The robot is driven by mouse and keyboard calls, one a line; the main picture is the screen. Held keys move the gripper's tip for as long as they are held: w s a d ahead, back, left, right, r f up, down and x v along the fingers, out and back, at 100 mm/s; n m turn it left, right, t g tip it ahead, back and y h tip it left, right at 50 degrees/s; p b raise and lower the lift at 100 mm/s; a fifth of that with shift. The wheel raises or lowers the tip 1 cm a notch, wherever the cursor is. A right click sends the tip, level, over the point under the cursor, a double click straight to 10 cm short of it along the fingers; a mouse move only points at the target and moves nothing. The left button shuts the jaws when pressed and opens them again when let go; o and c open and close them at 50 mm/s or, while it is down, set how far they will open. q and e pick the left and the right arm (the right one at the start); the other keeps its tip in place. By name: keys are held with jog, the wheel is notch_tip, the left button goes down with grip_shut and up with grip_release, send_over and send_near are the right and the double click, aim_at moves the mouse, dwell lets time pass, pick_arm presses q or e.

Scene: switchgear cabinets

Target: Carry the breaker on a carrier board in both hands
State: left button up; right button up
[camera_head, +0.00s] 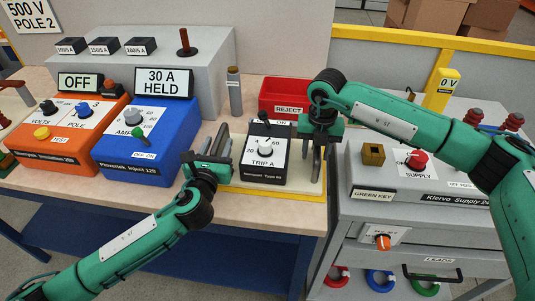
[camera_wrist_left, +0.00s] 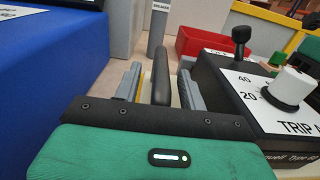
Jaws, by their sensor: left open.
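The breaker (camera_head: 266,158), a black box with a white TRIP A dial face, sits upright on a pale carrier board (camera_head: 308,182) at the table's right end. It also shows at the right in the left wrist view (camera_wrist_left: 245,85). My left gripper (camera_head: 221,148) is open at the board's left end. In the left wrist view its grey fingers stand on both sides of a dark upright handle (camera_wrist_left: 161,78), with gaps visible. My right gripper (camera_head: 316,158) points down at the board's right end, over the handle there; its arm hides part of that end, and its finger gap is unclear.
A red REJECT bin (camera_head: 284,98) stands behind the breaker, and a grey cylinder (camera_head: 234,92) behind the left handle. A blue tester (camera_head: 150,140) stands close to the left. The grey supply cabinet (camera_head: 425,215) with knobs and a yellow post is at the right.

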pick_arm(q)
jog(key=shift+c, duration=0.2)
grip_shut()
pick_arm(e)
grip_shut()
dwell(0.8)
pick_arm(q)
jog(key=shift+r, duration=0.35)
pick_arm(e)
jog(key=shift+w+r, duration=0.15)
jog(key=shift+r, duration=0.15)
pick_arm(q)
jog(key=shift+w, duration=0.1)
pick_arm(e)
jog(key=shift+w, duration=0.1)
